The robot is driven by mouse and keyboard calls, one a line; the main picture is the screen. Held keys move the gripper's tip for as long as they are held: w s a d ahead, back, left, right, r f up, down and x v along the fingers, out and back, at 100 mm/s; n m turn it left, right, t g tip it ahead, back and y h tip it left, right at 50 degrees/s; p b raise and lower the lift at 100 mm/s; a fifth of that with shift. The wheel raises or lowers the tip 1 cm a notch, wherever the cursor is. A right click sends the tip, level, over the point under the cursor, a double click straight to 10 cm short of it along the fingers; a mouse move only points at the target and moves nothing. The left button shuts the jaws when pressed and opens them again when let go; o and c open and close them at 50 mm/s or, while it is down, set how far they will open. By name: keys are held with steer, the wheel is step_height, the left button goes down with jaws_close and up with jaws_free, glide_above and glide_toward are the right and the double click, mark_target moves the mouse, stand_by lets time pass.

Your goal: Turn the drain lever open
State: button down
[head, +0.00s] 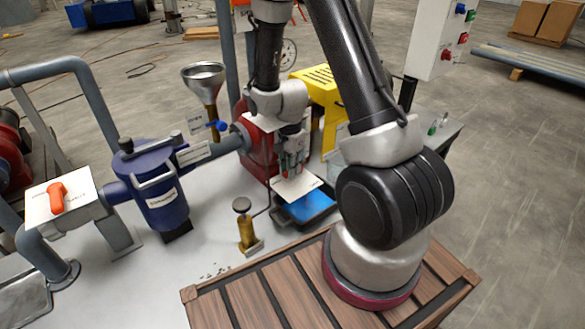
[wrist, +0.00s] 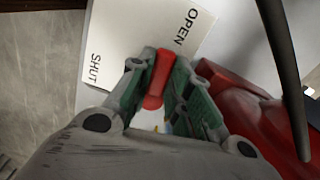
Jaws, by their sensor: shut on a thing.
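The drain lever (wrist: 160,78) is a red bar in the wrist view, held between the two fingers of my gripper (wrist: 158,92). Its upper end points towards the word OPEN on the white label plate (wrist: 135,40); the word SHUT is at the plate's lower left. Which end of the lever is its pivot is hard to tell. In the head view my gripper (head: 290,165) reaches down just above the white plate (head: 296,187), and the lever is mostly hidden by the fingers there.
A dark tray with a blue inside (head: 318,208) sits below the plate. A brass post with a round top (head: 246,232) stands to its left. A red body (wrist: 245,110) and a dark curved rod (wrist: 284,70) are close to the fingers. A yellow housing (head: 322,92) stands behind.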

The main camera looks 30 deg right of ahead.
steer(key=shift+w+m, duration=0.25)
steer(key=shift+m, duration=0.55)
steer(key=c, duration=1.3)
jaws_free()
step_height(320, 180, up, 12)
